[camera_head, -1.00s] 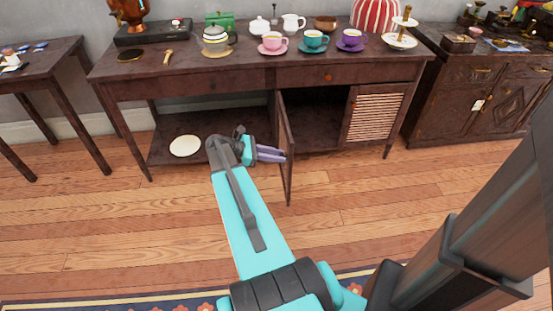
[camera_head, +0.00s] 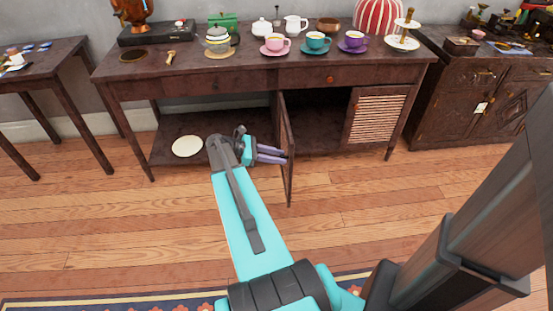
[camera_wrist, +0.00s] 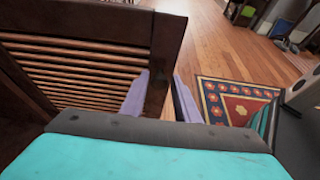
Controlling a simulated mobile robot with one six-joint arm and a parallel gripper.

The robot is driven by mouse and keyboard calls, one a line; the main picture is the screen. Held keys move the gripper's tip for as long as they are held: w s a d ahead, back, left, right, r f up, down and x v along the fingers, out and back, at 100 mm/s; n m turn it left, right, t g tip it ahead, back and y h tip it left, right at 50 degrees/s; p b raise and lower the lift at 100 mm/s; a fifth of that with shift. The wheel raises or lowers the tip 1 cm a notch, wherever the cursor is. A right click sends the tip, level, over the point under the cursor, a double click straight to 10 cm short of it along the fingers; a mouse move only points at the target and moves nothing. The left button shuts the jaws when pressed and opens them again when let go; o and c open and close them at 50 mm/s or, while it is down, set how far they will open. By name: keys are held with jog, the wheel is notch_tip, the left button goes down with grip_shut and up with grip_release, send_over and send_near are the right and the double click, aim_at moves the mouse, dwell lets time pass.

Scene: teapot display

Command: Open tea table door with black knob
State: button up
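The dark wooden tea table (camera_head: 190,88) stands against the wall. Its middle door (camera_head: 287,150) is swung out, nearly edge-on in the head view, with the dark compartment behind it showing. My gripper (camera_head: 284,156) is at the left side of this door, its purple fingers pointing at it. In the wrist view the slatted door (camera_wrist: 85,70) fills the left, and the fingers (camera_wrist: 160,95) are spread near its frame edge. The fingers are open. I cannot make out the black knob, nor whether a finger touches the door.
A second slatted door (camera_head: 375,117) is shut at the right. Cups, a glass teapot (camera_head: 217,42) and other tea ware stand on the tabletop. A white plate (camera_head: 187,146) lies on the lower left shelf. A side table (camera_head: 40,70) and a carved cabinet (camera_head: 470,100) flank it.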

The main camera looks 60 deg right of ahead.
jog(key=v, duration=1.3)
jog(key=shift+w+a+r+p, duration=0.15)
jog(key=shift+w+r+p, duration=0.1)
jog(key=shift+p, duration=0.15)
